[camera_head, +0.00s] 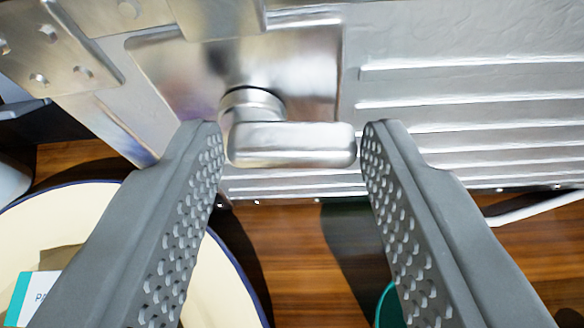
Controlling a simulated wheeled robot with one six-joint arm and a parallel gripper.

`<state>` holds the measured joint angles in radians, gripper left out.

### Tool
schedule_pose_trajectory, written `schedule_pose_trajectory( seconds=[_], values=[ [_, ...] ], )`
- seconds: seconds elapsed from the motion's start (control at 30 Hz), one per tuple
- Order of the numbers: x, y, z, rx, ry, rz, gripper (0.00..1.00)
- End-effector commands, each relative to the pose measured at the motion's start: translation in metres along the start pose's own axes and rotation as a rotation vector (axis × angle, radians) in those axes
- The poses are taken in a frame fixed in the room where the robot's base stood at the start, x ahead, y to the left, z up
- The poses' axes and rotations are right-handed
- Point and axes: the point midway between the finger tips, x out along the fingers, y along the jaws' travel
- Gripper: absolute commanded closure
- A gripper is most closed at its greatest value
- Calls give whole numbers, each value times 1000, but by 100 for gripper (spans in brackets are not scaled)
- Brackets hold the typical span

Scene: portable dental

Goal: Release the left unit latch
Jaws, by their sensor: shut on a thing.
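The left unit latch (290,145) is a shiny metal bar with rounded ends, joined to a round pivot at its left. It lies level in the picture on the metal face of the unit (420,40). My gripper (291,142) has one dark grey, bumpy finger at each end of the bar, and it is shut on the latch across its length.
A metal corner plate with rivets (50,50) is at the upper left. A cream round container with a dark blue rim (215,290) stands below left, with a white and teal box (38,298) in it. A teal round thing (388,305) shows below between the fingers. The floor is brown wood.

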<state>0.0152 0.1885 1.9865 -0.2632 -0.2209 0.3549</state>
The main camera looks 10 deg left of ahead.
Motion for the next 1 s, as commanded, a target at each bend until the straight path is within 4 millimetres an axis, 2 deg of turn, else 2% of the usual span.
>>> schedule_pose_trajectory(
  seconds=[0.67, 1.0],
  values=[
    [2, 5, 6, 288, -1, -119, 81],
    [5, 8, 11, 535, -2, -220, 81]
  ],
)
